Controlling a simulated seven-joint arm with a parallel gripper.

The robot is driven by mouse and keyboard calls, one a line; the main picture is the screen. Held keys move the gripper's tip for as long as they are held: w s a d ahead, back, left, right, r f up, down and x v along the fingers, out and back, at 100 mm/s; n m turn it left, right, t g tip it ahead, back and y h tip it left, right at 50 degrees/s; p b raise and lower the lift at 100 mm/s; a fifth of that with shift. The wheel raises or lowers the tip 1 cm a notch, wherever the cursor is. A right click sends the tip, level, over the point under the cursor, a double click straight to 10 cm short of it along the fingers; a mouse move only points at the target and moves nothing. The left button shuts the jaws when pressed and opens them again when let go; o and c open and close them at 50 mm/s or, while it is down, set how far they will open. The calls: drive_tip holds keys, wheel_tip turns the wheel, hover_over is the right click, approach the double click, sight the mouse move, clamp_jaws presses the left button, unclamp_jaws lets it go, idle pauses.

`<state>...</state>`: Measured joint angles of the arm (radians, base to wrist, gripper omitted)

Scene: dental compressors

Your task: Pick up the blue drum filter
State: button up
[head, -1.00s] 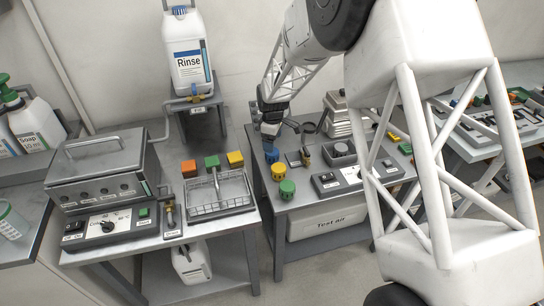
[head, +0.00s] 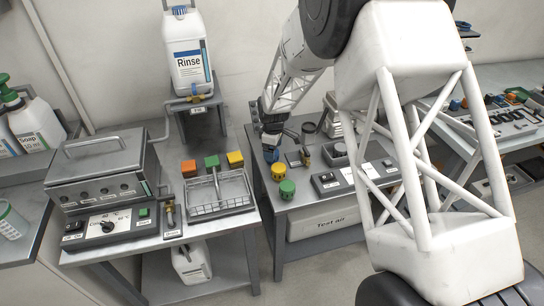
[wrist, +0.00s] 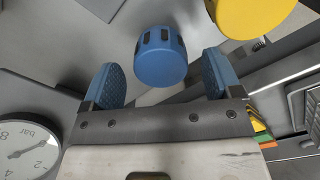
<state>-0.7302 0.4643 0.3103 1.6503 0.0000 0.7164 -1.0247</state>
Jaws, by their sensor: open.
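The blue drum filter (head: 271,154) stands on the grey bench at the back left, behind a yellow drum filter (head: 279,172) and a green one (head: 287,190). In the wrist view the blue drum filter (wrist: 161,56) lies between and slightly beyond the tips of my gripper (wrist: 160,78), with a gap on both sides. My gripper is open, its blue pads apart and empty. In the head view my gripper (head: 271,140) is just above the blue filter and partly hides it. The yellow filter also shows in the wrist view (wrist: 252,14), to the right of the blue one.
A pressure gauge (wrist: 28,142) shows at lower left in the wrist view. A control box (head: 325,182) and a small brass-coloured fitting (head: 305,155) stand to the right of the filters. A wire basket (head: 218,193) and coloured blocks are on the left bench.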

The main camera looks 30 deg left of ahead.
drive_tip(key=shift+f, duration=1.7)
drive_tip(key=c, duration=1)
